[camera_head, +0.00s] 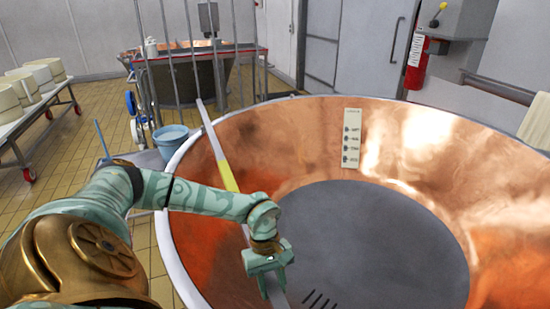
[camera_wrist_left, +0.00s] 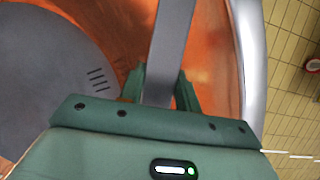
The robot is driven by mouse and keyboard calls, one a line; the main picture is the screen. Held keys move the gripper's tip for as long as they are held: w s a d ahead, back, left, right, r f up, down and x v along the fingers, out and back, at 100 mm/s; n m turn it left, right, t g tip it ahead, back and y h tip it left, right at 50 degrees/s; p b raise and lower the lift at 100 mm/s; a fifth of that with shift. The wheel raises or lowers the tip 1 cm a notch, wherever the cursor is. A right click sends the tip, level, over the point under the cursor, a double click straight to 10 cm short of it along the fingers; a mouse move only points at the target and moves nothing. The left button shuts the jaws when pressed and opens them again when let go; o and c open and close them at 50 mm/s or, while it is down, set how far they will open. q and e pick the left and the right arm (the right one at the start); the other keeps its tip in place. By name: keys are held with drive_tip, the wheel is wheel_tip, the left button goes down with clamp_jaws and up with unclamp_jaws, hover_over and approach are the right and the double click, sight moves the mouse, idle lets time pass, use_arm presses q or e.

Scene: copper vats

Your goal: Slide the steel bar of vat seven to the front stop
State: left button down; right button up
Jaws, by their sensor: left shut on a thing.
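The steel bar (camera_head: 214,140) lies across the left part of the copper vat (camera_head: 300,125), from the far rim towards the bottom edge of the head view. A yellow band marks part of it. My left gripper (camera_head: 270,268) is shut on the bar, near the bottom of the head view. In the left wrist view the bar (camera_wrist_left: 173,40) runs between the two green fingers of my left gripper (camera_wrist_left: 160,92). The bar's near end and the front stop are not in view. My right gripper does not show.
A grey disc (camera_head: 370,240) with dark slots fills the vat's bottom. A label plate (camera_head: 351,138) is on the inner wall. A blue bucket (camera_head: 171,138) stands left of the rim. Upright metal bars and another vat (camera_head: 190,75) stand behind. A white table (camera_head: 40,110) is at far left.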

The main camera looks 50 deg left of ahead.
use_arm(q)
drive_tip(key=shift+s, duration=0.2)
drive_tip(key=c, duration=1)
unclamp_jaws()
drive_tip(key=shift+s+a, duration=0.1)
drive_tip(key=shift+r, duration=0.15)
drive_tip(key=p+v, duration=0.3)
drive_tip(key=v, duration=1.3)
